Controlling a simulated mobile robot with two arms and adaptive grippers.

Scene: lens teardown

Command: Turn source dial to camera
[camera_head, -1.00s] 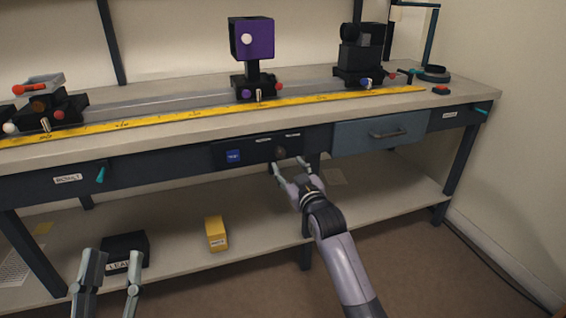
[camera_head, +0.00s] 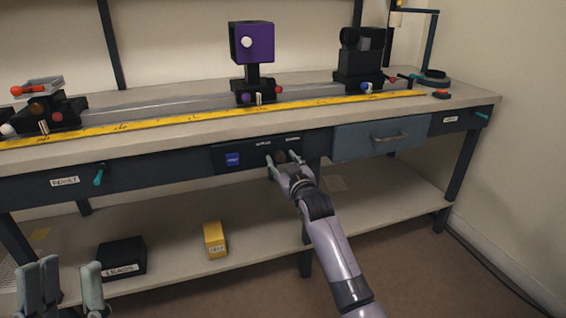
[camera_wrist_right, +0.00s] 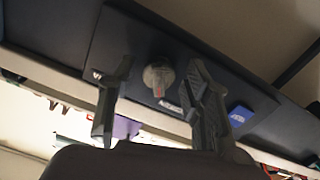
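In the right wrist view the knob (camera_wrist_right: 158,80) shows a grey face with a reddish mark. My right gripper (camera_head: 282,160) is at the panel, fingers spread. In the right wrist view its fingertips (camera_wrist_right: 160,66) stand on either side of the knob, with visible gaps; depth to the knob is hard to tell. Small white labels (camera_head: 263,143) sit above the knob, too small to read. My left gripper (camera_head: 69,264) is open and empty at the lower left.
A blue square (camera_head: 232,159) is on the panel, left of the knob. A blue-grey drawer (camera_head: 350,139) is to the right. The bench top holds a rail, yellow ruler (camera_head: 205,120) and purple box (camera_head: 253,42). A black box (camera_head: 122,258) and yellow box (camera_head: 214,240) stand on the lower shelf.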

